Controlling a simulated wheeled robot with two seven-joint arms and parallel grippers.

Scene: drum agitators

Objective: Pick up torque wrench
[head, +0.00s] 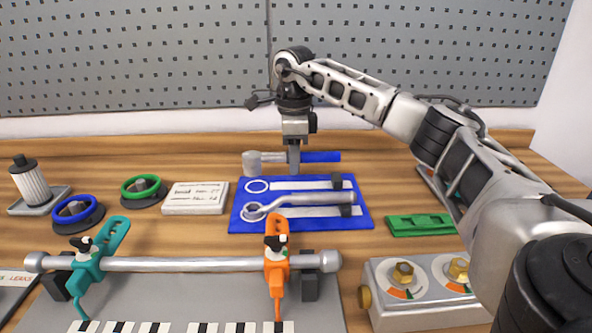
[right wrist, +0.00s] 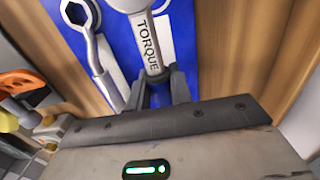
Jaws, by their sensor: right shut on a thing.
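The torque wrench (head: 321,157) has a silver head at the left and a blue handle at the right. My right gripper (head: 293,162) points down and is shut on it around the middle. The wrench appears raised over the back edge of the blue mat (head: 239,222). In the right wrist view the word TORQUE shows on its silver shaft (right wrist: 149,42), with the gripper fingers (right wrist: 158,92) on either side of the blue part. A white outline on the mat lies bare. My left gripper is not in view.
A silver ring wrench (head: 305,198) lies on the mat. In front, a silver bar (head: 185,264) carries teal (head: 88,264) and orange (head: 277,265) clamps. A green tray (head: 420,225) and a dial box (head: 425,305) are at the right. A white note block (head: 195,198) lies left.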

